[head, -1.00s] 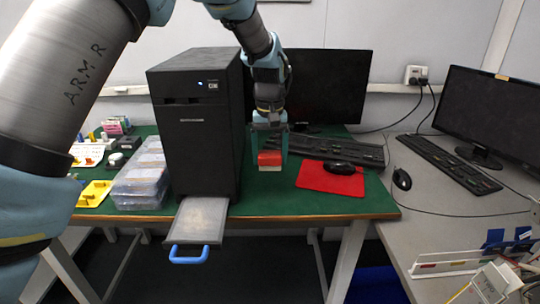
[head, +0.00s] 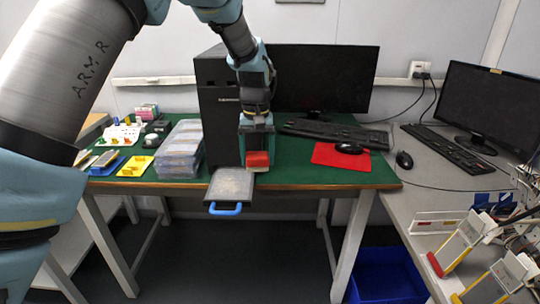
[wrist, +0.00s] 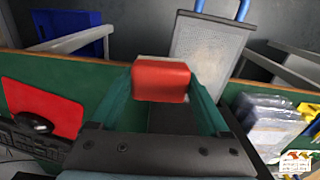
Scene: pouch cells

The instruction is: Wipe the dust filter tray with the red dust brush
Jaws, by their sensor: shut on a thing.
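The red dust brush (head: 258,160) is held in my gripper (head: 257,150), its red block between the two fingers. In the wrist view the brush (wrist: 160,80) shows a red body with a pale strip along its far edge, and my gripper (wrist: 165,105) is shut on it. The dust filter tray (head: 231,184) sticks out from the bottom of the black PC tower (head: 218,120), past the table's front edge, with a blue handle (head: 225,209) at its front. In the wrist view the tray (wrist: 207,50) has a grey mesh face. The brush is beside the tray's right rear corner, apparently above the table.
Clear plastic boxes (head: 180,150) stand left of the tower. A red mouse mat (head: 341,156), a keyboard (head: 335,131) and a monitor (head: 324,80) are to the right. Open floor lies in front of the tray; a blue bin (head: 385,282) is at lower right.

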